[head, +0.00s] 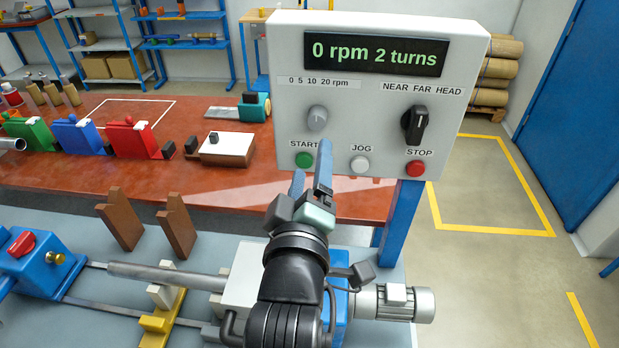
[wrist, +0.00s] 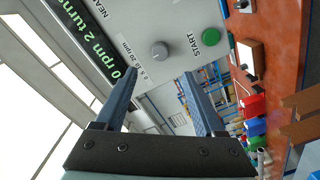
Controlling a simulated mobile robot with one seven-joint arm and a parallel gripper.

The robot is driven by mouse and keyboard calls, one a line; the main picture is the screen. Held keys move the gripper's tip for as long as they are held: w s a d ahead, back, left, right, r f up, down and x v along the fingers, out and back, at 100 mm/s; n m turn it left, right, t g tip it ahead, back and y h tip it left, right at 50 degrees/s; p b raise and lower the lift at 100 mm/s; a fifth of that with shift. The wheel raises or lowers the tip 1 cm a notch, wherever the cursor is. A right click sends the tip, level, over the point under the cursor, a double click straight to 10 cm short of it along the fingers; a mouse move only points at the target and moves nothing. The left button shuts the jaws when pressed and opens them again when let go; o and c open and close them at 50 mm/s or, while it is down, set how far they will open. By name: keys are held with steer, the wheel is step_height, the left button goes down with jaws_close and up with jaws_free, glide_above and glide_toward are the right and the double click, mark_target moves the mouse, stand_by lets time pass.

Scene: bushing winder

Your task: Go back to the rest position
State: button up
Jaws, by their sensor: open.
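My gripper (head: 312,168) is raised in front of the control panel (head: 290,60), below its grey speed knob (head: 317,118). The two blue fingers are apart with nothing between them, as the wrist view also shows (wrist: 158,88). The display (head: 375,53) reads "0 rpm 2 turns". The black selector (head: 414,124) sits under "NEAR FAR HEAD". I cannot tell the exact gap between fingertips and panel.
The winder bed with a grey shaft (head: 165,274) and motor (head: 405,303) lies below my arm. Two brown wooden brackets (head: 122,220) stand behind the shaft. The red-brown bench (head: 80,170) holds green, blue and red vices (head: 135,138).

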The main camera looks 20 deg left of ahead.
steer(key=shift+s+d, duration=0.15)
steer(key=shift+s, duration=0.3)
steer(key=shift+r, duration=0.15)
steer(key=d+r+m+t+h, duration=0.1)
steer(key=d+r+m+t, duration=0.15)
steer(key=r, duration=0.55)
steer(key=d+r+m+t, duration=0.2)
steer(key=d+r+m, duration=0.15)
steer(key=r, duration=0.45)
steer(key=s+d+r+m+t+h, duration=0.2)
steer(key=s+d+r+m+t, duration=0.1)
steer(key=r, duration=0.6)
steer(key=s+d+r+m+t+h, duration=0.2)
steer(key=s+d+r+m, duration=0.3)
steer(key=r, duration=0.3)
steer(key=shift+s+d+r+m+t, duration=0.35)
steer(key=shift+s+d+m+t, duration=0.1)
steer(key=shift+s, duration=0.1)
